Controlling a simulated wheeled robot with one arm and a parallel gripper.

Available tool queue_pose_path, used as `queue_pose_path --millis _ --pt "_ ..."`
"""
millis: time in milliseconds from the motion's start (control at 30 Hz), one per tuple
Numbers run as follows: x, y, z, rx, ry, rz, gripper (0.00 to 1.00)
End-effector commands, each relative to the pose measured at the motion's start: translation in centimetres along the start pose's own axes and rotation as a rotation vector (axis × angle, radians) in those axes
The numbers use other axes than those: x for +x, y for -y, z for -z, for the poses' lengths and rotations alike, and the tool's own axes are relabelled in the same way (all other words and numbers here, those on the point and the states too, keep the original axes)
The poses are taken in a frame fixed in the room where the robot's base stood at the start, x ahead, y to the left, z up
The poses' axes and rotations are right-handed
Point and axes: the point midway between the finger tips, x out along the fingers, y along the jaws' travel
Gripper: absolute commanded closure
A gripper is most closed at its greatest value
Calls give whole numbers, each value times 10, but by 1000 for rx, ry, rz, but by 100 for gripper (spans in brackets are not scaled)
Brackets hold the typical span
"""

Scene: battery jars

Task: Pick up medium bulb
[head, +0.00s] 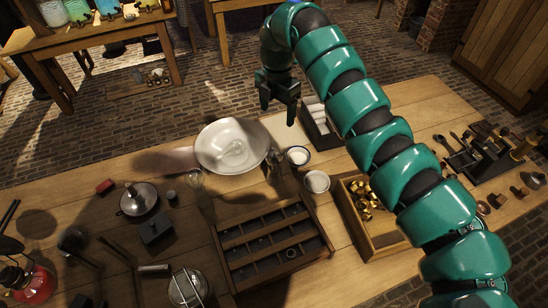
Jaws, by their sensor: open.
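My gripper (278,112) hangs open and empty with its fingers pointing down, up and to the right of a white bowl (222,133). A clear glass bulb shape (236,151) shows at the bowl, low in its hollow. A second clear, rounded glass piece (195,179) is on the table just below and left of the bowl. I cannot tell from this view which one is the medium bulb. My gripper is apart from both.
A dark compartment tray (275,248) is below the bowl. Two small white dishes (317,182) are at the right of the bowl. A wooden box with brass pieces (368,197) lies beside my arm. Bare tabletop (110,170) shows at the left.

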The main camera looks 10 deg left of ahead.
Motion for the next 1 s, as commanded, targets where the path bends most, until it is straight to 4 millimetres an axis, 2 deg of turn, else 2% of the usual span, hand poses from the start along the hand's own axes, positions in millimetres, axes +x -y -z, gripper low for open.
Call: queue_pose_path --millis 500,600,867,1000 --pt "93 1 3 2 -5 4 27" --pt "104 -1 1 4 -1 -1 27" --pt "118 -1 5 3 -1 -1 27" --pt "136 -1 13 1 -6 4 27"
